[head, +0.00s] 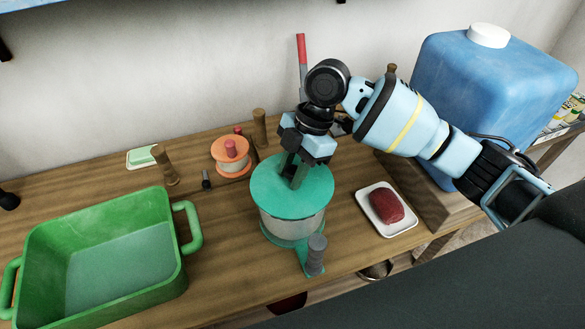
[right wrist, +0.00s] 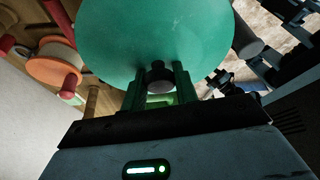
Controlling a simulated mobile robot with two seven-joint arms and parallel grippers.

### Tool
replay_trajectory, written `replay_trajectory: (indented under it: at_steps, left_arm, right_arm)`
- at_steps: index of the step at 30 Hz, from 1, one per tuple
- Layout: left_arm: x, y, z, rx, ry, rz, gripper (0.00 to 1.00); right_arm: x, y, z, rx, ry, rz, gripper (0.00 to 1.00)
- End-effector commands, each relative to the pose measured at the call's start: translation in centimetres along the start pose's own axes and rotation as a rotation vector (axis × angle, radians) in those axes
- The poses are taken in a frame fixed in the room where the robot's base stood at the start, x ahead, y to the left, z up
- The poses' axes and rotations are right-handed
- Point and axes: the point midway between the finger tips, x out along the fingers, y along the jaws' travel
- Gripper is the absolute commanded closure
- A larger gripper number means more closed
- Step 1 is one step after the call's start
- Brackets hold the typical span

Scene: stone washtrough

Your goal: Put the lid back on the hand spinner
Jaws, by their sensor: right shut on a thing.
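The hand spinner (head: 292,226) stands on the wooden bench, with a pale drum, a green base and a grey upright handle (head: 316,254). Its round green lid (head: 268,200) covers the drum's top and looks about level; from this angle I cannot tell whether it is fully seated. My right gripper (head: 296,178) is above the lid, pointing down, shut on the lid's knob. In the right wrist view the lid (right wrist: 150,35) fills the upper middle, and its dark knob (right wrist: 158,75) sits between the fingers. My left gripper is not in view.
A green basin (head: 115,260) stands at left. An orange-topped small drum (head: 231,150), wooden pegs (head: 166,166) and a soap dish (head: 143,157) lie behind. A white tray with a dark red item (head: 387,206) is right of the spinner. A blue jug (head: 490,95) stands far right.

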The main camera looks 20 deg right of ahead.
Motion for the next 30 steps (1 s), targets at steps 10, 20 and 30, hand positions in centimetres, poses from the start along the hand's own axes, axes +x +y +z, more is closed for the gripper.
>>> replay_trajectory:
  at_steps: [10, 20, 30]
  left_arm:
    - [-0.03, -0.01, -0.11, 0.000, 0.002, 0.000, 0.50]
    - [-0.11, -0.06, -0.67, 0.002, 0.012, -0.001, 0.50]
    - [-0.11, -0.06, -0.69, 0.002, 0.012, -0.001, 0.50]
  right_arm:
    - [-0.02, -0.01, -0.02, 0.000, 0.000, 0.000, 0.94]
    - [0.00, -0.01, -0.01, 0.000, 0.000, 0.001, 0.94]
    - [0.07, -0.01, 0.01, 0.000, 0.000, 0.000, 0.94]
